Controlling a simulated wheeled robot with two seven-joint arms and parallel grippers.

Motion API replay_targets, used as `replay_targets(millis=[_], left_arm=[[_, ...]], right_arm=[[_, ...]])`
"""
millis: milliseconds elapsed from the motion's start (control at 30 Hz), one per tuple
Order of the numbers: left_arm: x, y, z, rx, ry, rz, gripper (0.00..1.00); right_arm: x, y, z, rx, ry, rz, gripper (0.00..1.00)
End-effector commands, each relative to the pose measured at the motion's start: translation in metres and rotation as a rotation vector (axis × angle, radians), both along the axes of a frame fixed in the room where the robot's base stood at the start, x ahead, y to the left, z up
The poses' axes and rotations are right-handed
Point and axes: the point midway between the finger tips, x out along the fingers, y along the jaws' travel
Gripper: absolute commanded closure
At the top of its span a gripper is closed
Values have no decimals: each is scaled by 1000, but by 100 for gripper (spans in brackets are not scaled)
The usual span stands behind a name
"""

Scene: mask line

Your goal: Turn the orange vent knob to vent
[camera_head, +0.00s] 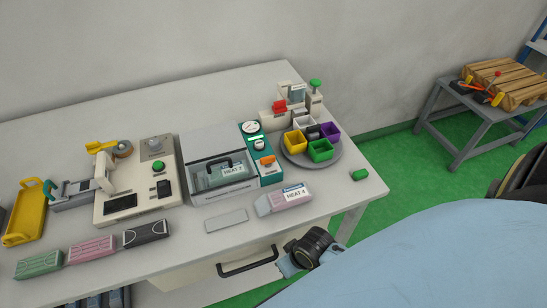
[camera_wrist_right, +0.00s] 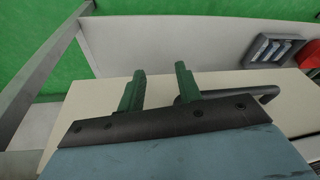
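The orange vent knob (camera_head: 266,161) sits at the near end of a teal panel (camera_head: 248,142), beside the grey box with the clear front. A round white gauge (camera_head: 250,127) and a pale knob (camera_head: 259,144) are farther up the same panel. The orange knob is too small to read its setting. My right arm shows at the table's front edge in the head view, well below the knob. In the right wrist view my right gripper (camera_wrist_right: 158,82) has two green fingers apart with nothing between them, near a dark drawer handle (camera_wrist_right: 262,92). My left gripper is not in view.
A HEAT 4 pouch (camera_head: 283,200) and a flat grey plate (camera_head: 226,220) lie in front of the panel. A HEAT 2 pouch (camera_head: 222,174) is inside the box. A round tray (camera_head: 330,163) of coloured bins stands right. The drawer handle (camera_head: 248,262) juts out below.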

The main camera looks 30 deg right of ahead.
Motion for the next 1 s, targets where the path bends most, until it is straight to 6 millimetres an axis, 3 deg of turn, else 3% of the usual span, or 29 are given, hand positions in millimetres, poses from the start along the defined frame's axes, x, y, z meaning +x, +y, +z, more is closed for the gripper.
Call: replay_targets(millis=[100, 333, 400, 567, 767, 867, 1000], left_arm=[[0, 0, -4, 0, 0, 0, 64], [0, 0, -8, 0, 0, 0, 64], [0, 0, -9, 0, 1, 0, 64], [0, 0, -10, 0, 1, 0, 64], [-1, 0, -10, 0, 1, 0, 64], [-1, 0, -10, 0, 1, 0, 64], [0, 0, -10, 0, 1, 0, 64]], right_arm=[[19, 9, 49, 46, -23, -26, 65], [36, 26, 130, 139, -29, -72, 65], [42, 30, 148, 176, -10, -104, 65], [63, 31, 168, 248, 65, -220, 65], [103, 8, 182, 307, 200, -494, 65], [128, -16, 197, 328, 272, -702, 65], [166, -66, 235, 371, 375, -1094, 65]])
